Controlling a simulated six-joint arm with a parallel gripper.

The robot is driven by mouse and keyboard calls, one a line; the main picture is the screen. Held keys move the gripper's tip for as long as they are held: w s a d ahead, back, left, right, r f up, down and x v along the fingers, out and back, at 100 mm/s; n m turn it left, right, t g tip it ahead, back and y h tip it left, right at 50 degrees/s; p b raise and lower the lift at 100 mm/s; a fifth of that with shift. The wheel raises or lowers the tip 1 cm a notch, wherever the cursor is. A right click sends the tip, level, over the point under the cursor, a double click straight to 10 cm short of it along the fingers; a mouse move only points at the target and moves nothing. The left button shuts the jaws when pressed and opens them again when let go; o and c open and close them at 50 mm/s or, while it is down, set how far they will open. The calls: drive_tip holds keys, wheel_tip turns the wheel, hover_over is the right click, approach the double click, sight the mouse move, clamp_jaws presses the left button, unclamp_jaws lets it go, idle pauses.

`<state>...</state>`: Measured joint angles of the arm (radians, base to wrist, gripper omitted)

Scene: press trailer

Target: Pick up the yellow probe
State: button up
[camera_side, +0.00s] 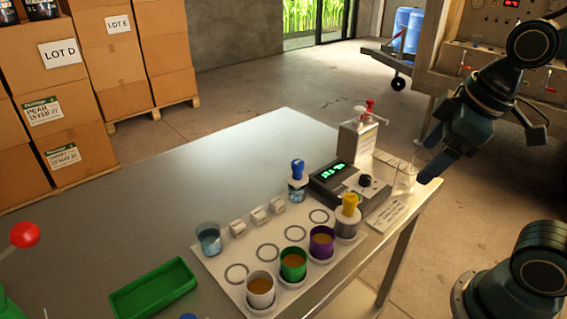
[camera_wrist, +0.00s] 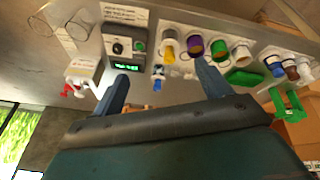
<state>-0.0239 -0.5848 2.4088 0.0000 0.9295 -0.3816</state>
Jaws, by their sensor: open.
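The yellow probe (camera_side: 349,203) stands upright in a grey holder (camera_side: 346,226) at the right end of the white mat (camera_side: 209,262). In the wrist view the yellow probe (camera_wrist: 169,53) shows near the top middle, ahead of the gap between my fingers. My gripper (camera_side: 432,160) is open and empty, up beyond the table's right edge, to the right of the probe and apart from it. In the wrist view my gripper (camera_wrist: 158,80) shows its two blue fingers spread wide.
Purple (camera_side: 322,242), green (camera_side: 293,264) and white (camera_side: 260,289) cups stand left of the probe. A meter (camera_side: 345,184) with a lit display sits behind it.

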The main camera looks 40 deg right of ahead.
drive_tip(key=w+a+f+n+g, duration=0.1)
drive_tip(key=w+n+g, duration=0.1)
drive_tip(key=w+n, duration=0.4)
drive_tip(key=n+g, duration=0.2)
drive_tip(key=n, duration=1)
hover_over(352, 197)
drive_tip(key=shift+d+f, duration=0.1)
drive_tip(key=shift+f, duration=2.15)
drive_tip(key=shift+f, duration=4.3)
drive_tip(key=shift+f, duration=0.1)
drive_tip(key=shift+w+f, duration=0.1)
drive_tip(key=shift+f, duration=2.4)
